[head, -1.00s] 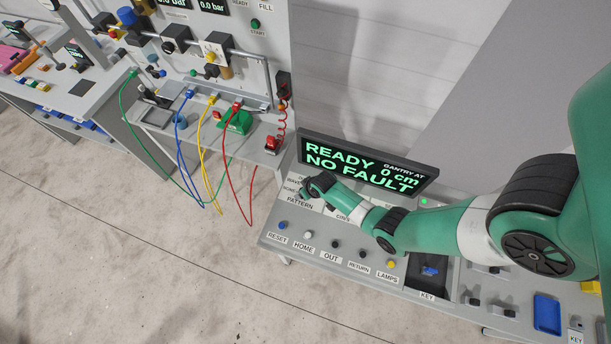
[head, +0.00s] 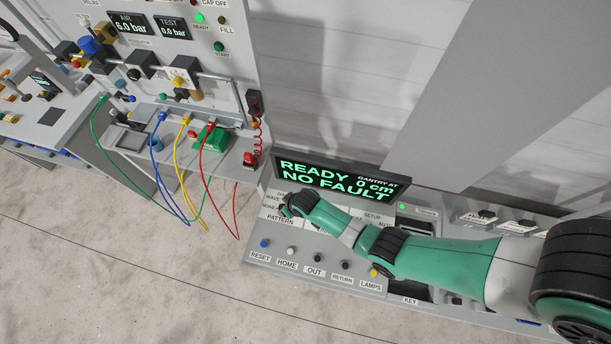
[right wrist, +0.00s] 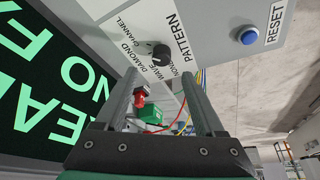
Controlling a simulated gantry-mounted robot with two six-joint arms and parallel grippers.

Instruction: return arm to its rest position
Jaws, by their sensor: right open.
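My right arm (head: 430,255) reaches in from the right over the sloped control panel (head: 300,249) in the head view, its wrist end over the PATTERN area. Its fingers cannot be made out there. In the right wrist view my right gripper (right wrist: 158,76) is open, with nothing between its fingers. A black PATTERN knob (right wrist: 161,55) lies just beyond the fingertips, between them in the picture; whether they touch the panel is unclear. My left gripper is in neither view.
A display (head: 343,179) reading READY, 0 cm, NO FAULT stands behind the arm. The blue RESET button (head: 265,243) and other buttons line the panel's front. Blue (head: 156,150), yellow (head: 180,150) and red (head: 204,150) cables hang from a bench at left. Floor in front is clear.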

